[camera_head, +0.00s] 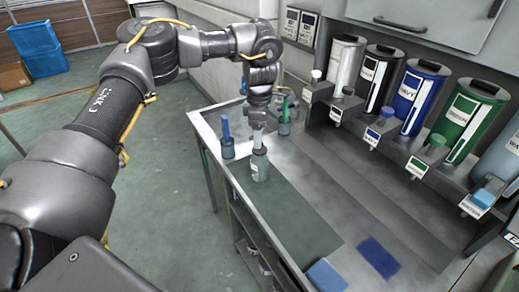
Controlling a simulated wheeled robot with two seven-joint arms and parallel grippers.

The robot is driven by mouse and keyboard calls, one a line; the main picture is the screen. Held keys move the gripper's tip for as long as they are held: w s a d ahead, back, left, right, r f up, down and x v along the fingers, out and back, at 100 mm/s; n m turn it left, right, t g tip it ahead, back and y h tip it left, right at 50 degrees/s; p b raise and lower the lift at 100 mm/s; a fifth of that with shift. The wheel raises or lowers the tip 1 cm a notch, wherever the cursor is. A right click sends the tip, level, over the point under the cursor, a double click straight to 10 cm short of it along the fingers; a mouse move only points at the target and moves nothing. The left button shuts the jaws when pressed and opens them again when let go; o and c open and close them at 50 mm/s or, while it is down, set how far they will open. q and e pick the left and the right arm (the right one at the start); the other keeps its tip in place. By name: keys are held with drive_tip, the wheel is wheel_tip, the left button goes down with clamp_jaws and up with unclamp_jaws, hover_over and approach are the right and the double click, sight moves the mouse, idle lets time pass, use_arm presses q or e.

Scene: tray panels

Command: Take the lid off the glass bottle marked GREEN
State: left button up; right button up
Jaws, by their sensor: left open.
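A small glass bottle (260,168) with a pale label stands upright on the grey bench, near its left edge. The label is too small to read. Its top is dark and partly hidden by my left gripper (259,138). The gripper points straight down at the bottle's top, with its jaws open. I cannot tell whether the fingers touch the lid. My right gripper is out of view.
Large canisters, including a green canister (462,117), line the back right. A blue cloth (379,257) and blue block (327,277) lie in front. Mid-bench is clear.

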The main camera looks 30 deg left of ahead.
use_arm(q)
wheel_tip(320, 180, down, 4)
drive_tip(key=shift+p, duration=0.6)
drive_tip(key=shift+s+f, duration=0.1)
drive_tip(key=shift+f, duration=0.15)
drive_tip(key=shift+s+d, duration=0.1)
drive_tip(key=shift+c, duration=0.3)
drive_tip(key=c, duration=1)
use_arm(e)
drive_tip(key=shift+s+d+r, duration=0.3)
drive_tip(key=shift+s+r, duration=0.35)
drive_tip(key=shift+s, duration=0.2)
